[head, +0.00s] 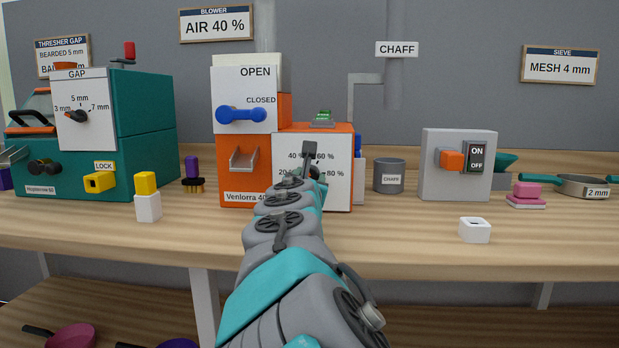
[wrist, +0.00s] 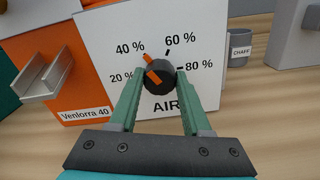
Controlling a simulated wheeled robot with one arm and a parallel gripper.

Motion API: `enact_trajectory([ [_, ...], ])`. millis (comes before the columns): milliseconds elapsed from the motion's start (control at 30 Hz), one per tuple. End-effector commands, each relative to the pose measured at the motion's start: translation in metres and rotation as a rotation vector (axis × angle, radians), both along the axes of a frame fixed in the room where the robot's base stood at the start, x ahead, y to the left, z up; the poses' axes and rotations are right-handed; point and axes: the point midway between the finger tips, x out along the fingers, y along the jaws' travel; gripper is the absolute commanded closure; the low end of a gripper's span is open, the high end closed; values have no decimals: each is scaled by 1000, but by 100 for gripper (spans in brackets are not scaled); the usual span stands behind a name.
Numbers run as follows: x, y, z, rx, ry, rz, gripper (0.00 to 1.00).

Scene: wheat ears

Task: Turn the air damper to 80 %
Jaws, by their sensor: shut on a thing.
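The air damper is a dark round knob (wrist: 161,81) with an orange pointer, on a white dial panel (wrist: 103,50) marked 20, 40, 60 and 80 % and lettered AIR. The orange pointer aims up and left, at about the 40 % mark. My gripper (wrist: 160,74) has one finger on each side of the knob and is shut on it. In the head view my arm reaches to the panel (head: 338,195) of the orange blower (head: 262,147), and my gripper (head: 313,170) covers most of the knob.
A metal chute (wrist: 47,75) sticks out left of the panel. A grey CHAFF cup (head: 388,177) and a grey ON/OFF switch box (head: 440,190) stand to the right. A wall sign (head: 216,24) reads AIR 40 %. The bench front is mostly clear.

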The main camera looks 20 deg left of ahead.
Motion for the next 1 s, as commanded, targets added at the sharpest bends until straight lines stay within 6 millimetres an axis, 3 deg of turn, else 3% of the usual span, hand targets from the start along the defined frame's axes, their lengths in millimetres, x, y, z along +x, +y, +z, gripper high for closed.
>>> enact_trajectory([
  [67, 0, 0, 0, 0, 0, 0, 72],
  [300, 0, 0, 0, 0, 0, 0, 99],
  [667, 0, 0, -1, 30, 7, 0, 100],
  [1000, 0, 0, -1, 238, 57, 1, 100],
])
